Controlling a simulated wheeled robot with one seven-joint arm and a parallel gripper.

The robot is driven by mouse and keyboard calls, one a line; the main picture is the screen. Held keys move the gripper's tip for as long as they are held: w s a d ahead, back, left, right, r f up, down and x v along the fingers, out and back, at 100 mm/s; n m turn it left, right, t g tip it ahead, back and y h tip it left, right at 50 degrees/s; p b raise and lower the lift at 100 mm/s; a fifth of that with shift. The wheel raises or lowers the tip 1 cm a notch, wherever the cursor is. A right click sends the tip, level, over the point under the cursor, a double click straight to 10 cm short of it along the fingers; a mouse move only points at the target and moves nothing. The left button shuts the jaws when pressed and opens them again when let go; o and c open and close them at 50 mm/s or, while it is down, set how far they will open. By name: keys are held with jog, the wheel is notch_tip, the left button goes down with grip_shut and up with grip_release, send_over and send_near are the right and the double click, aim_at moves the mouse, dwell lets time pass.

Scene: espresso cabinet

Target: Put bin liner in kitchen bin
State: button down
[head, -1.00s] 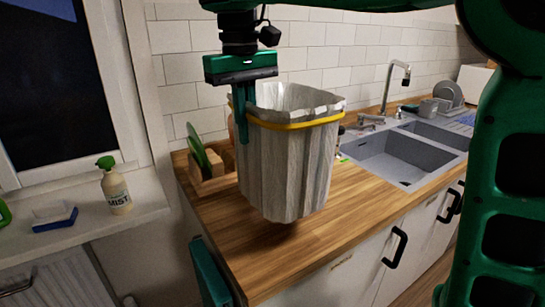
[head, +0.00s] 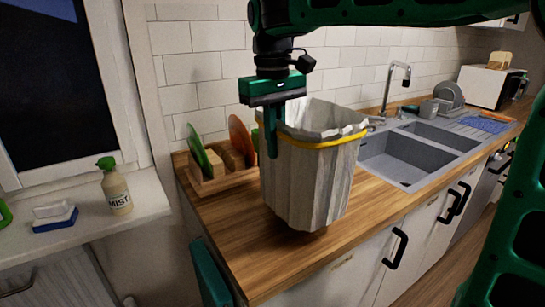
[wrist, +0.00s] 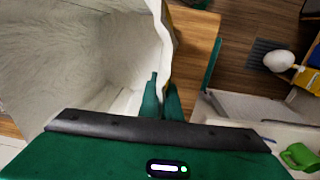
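The bin liner (head: 312,180) is a pale, pleated, open-topped bag with a yellow band round its rim. It hangs upright in front of the wooden counter's middle, its bottom at or a little above the counter; I cannot tell if it touches. My gripper (head: 271,145) is shut on the liner's rim on its left side. In the wrist view, the liner's wall (wrist: 110,60) runs between the two green fingers of my gripper (wrist: 163,95), and its open inside shows. I cannot make out a kitchen bin in any view.
A wooden rack with plates (head: 210,165) stands at the counter's left back. The sink (head: 400,155), tap (head: 390,85) and dish rack lie to the right. A green cloth-like item (head: 209,272) is at the counter's left end.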

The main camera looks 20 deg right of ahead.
jog(key=shift+f, duration=1.55)
jog(key=c, duration=2)
grip_release()
jog(key=r, duration=0.4)
jog(key=shift+a+r, duration=0.2)
jog(key=shift+r, duration=0.2)
jog(key=shift+w+d+r, duration=0.1)
jog(key=shift+d+r, duration=0.1)
jog(key=shift+r, duration=0.15)
jog(key=shift+o, duration=0.5)
jog(key=shift+a+r, duration=0.25)
jog(key=shift+r, duration=0.5)
